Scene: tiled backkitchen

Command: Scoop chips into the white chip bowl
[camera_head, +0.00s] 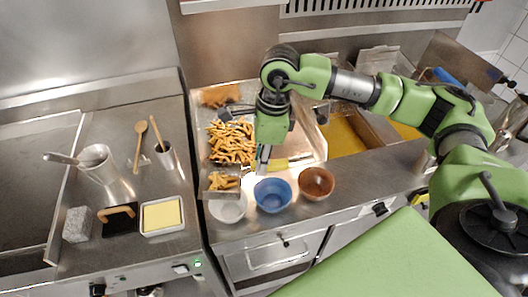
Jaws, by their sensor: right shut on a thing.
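A heap of chips (232,140) lies in the metal tray area at the back. The white chip bowl (228,211) stands at the counter's front edge, left of a blue bowl (272,205). A metal scoop (206,195) with some chips in it is just behind and above the white bowl, partly covering its rear rim. My right gripper (263,160) points down behind the blue bowl, right of the scoop. It is shut on the scoop; the grip itself is mostly hidden. My left gripper is not in view.
A brown bowl (316,183) stands right of the blue bowl. A dark-headed tool (226,114) lies by the chip heap. A yellow-filled fryer vat (343,135) is at right. On the left counter stand a metal jug (98,160), a wooden spoon (139,145) and a butter-coloured tray (162,214).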

